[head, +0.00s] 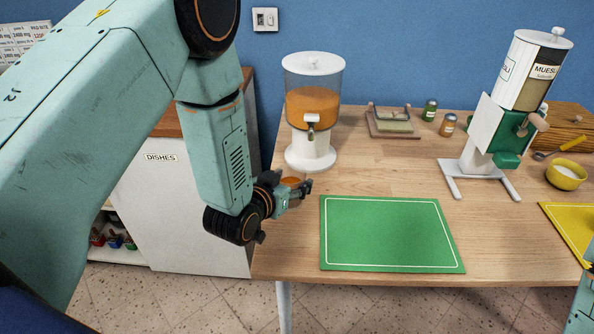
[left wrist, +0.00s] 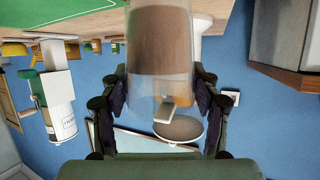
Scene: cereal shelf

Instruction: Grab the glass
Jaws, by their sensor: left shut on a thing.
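My left gripper (head: 298,188) is at the left edge of the wooden table, left of the green mat. In the left wrist view, which is upside down, its two fingers (left wrist: 160,95) stand on either side of a clear glass (left wrist: 158,45) and are shut on it. Brown-orange shows in or through the glass; I cannot tell which. In the head view the glass is mostly hidden by the gripper. My right gripper is out of view.
A juice dispenser (head: 313,105) stands behind the left gripper. The green mat (head: 390,235) is bare. A muesli dispenser (head: 510,115), yellow bowl (head: 567,178) and yellow mat (head: 575,228) are at right. A white cabinet (head: 175,205) stands left of the table.

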